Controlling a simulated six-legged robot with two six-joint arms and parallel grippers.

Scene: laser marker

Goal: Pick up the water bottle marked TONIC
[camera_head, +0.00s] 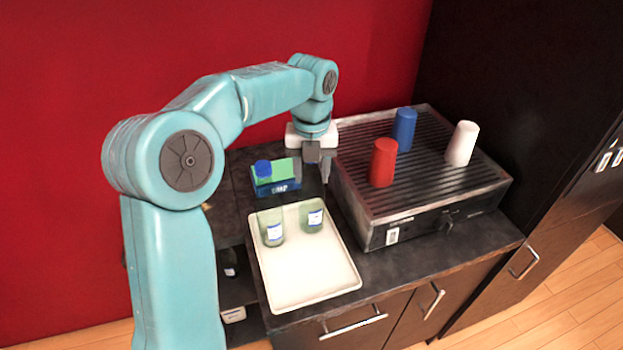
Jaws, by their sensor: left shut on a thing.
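No TONIC marking is readable in this view. Two clear greenish containers with white and blue labels stand in the white tray: a left one (273,233) and a right one (312,216). Their label text is too small to read. My left gripper (319,164) points down behind the tray, between the blue and green items and the ridged machine. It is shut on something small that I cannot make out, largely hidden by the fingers. It is apart from both containers in the tray. My right gripper is not in view.
The white tray (305,283) has a bare front half. A blue box (277,188) with a green item (284,168) and a blue round cap (263,168) sits behind it. The ridged machine (425,185) carries red (383,162), blue (404,129) and white (461,143) cups.

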